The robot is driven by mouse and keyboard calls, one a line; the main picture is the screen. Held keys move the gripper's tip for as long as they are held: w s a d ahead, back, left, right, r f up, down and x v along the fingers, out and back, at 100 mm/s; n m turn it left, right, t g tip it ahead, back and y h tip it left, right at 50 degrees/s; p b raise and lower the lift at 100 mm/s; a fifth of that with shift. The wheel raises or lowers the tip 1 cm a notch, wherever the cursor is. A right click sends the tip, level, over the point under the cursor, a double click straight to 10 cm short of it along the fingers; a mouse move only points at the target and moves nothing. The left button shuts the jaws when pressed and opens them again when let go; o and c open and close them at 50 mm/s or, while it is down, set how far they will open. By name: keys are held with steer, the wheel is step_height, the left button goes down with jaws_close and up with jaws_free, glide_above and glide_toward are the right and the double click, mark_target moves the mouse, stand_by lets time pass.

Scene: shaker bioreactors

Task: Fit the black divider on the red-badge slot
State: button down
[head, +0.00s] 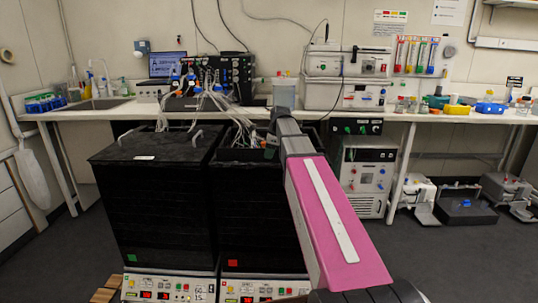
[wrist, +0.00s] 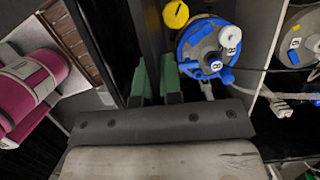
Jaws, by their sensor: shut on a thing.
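The red badge (head: 232,262) is low on the front of the right black box (head: 255,215). A green badge (head: 131,258) marks the left black box (head: 150,205), which has a flat black top with handles. My gripper (wrist: 154,75) has green fingers and is shut on the black divider (wrist: 152,35), seen as a thin dark upright strip between them. In the head view my gripper (head: 272,150) is at the top of the right box, partly hidden by my pink arm. I cannot tell whether the divider touches the box.
A blue-capped vessel (wrist: 215,50) with tubing and a yellow cap (wrist: 175,14) are close to the right of my fingers. Tubes (head: 210,95) run from the box to instruments on the bench (head: 110,108).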

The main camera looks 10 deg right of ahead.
steer(key=shift+f, duration=5.6)
stand_by(2.4)
